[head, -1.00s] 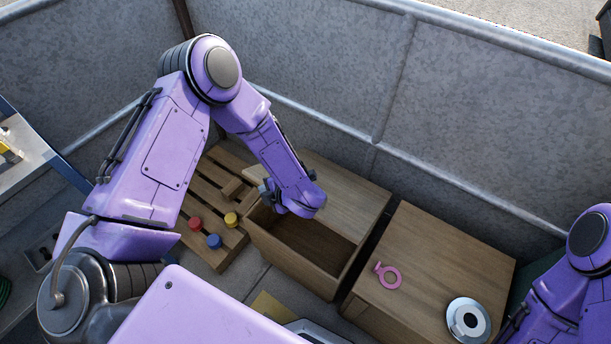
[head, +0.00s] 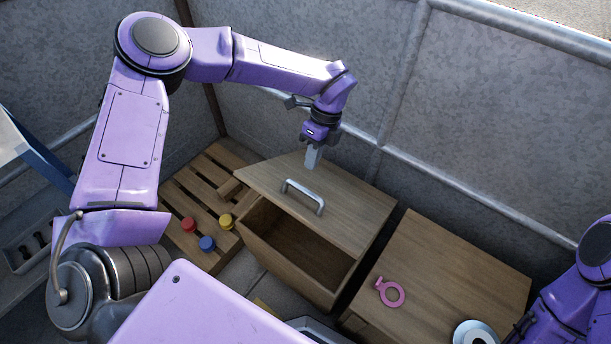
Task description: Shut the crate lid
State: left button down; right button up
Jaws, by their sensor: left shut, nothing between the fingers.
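The wooden crate (head: 290,277) stands in the middle of the head view with its front part open, and its dark inside shows. Its wooden lid (head: 345,205) covers the back part and carries a metal bar handle (head: 303,194). The lid's front edge slants across the opening, tilted up from the crate. My left gripper (head: 312,158) points down at the lid's far side, behind the handle; its fingers are shut and hold nothing. I cannot tell if the fingertips touch the lid. My right arm shows at the right edge, but its gripper is out of view.
A slatted pallet (head: 190,189) with red, blue and yellow knobs stands left of the crate. A wooden box (head: 455,270) with a pink ring (head: 390,292) and a round white-and-grey piece (head: 474,333) is at right. Grey walls close the back.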

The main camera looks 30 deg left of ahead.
aim_at(303, 187)
pick_arm(q)
jog(key=x, duration=0.6)
jog(key=shift+s+a+f+p, duration=0.15)
jog(key=shift+a+f+p, duration=0.05)
jog(key=shift+f+p, duration=0.1)
jog(key=shift+a, duration=0.1)
jog(key=shift+f, duration=0.1)
